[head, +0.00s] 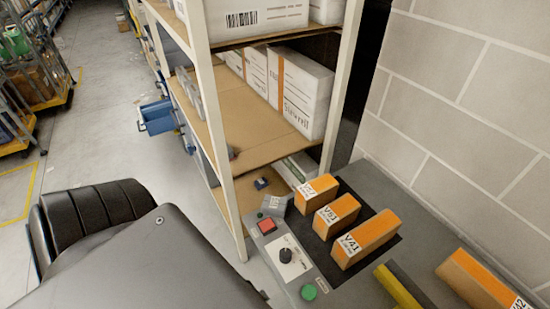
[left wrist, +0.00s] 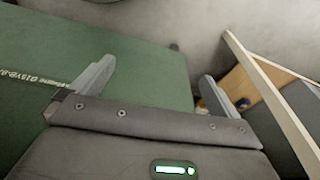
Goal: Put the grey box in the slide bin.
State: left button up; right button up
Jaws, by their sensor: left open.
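My left gripper (left wrist: 155,92) is open in the left wrist view, with its two fingers wide apart and nothing seen between them. A dark green surface with white lettering (left wrist: 150,65) lies behind the left finger; I cannot tell what it belongs to. No gripper shows in the head view. I cannot pick out a grey box for certain in either view. A blue open bin (head: 158,117) sticks out from the far side of the rack in the head view; I cannot tell whether it is the slide bin.
A rack (head: 216,140) with cardboard-covered shelves holds white boxes (head: 300,92). A grey console (head: 292,262) with a red button, a black knob and a green button stands in front, with several orange boxes (head: 364,238) behind it. A block wall (head: 470,100) closes the right side. Open floor (head: 105,100) lies left.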

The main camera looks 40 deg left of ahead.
pick_arm(q)
notch_tip(320, 180, up, 15)
jog(key=w+p, duration=0.3)
notch_tip(320, 180, up, 9)
jog(key=n+t+y+p, duration=0.1)
jog(key=n+y+p, duration=0.15)
jog(key=n, duration=0.55)
send_over(275, 201)
jog(key=s+d, duration=0.1)
jog(key=s, duration=0.2)
jog(key=shift+w+d+f, duration=0.15)
jog(key=shift+w+f, duration=0.05)
jog(key=shift+w, duration=0.05)
jog(key=shift+w+b+x, duration=0.2)
jog(key=shift+b+x, duration=0.1)
jog(key=shift+x, duration=1.4)
jog(key=shift+w+b+x, duration=0.15)
jog(key=shift+b+x, duration=0.1)
jog(key=shift+x, duration=1.5)
jog(key=shift+r, duration=0.2)
jog(key=shift+t, duration=0.3)
jog(key=shift+c, duration=0.4)
jog(key=c, duration=1)
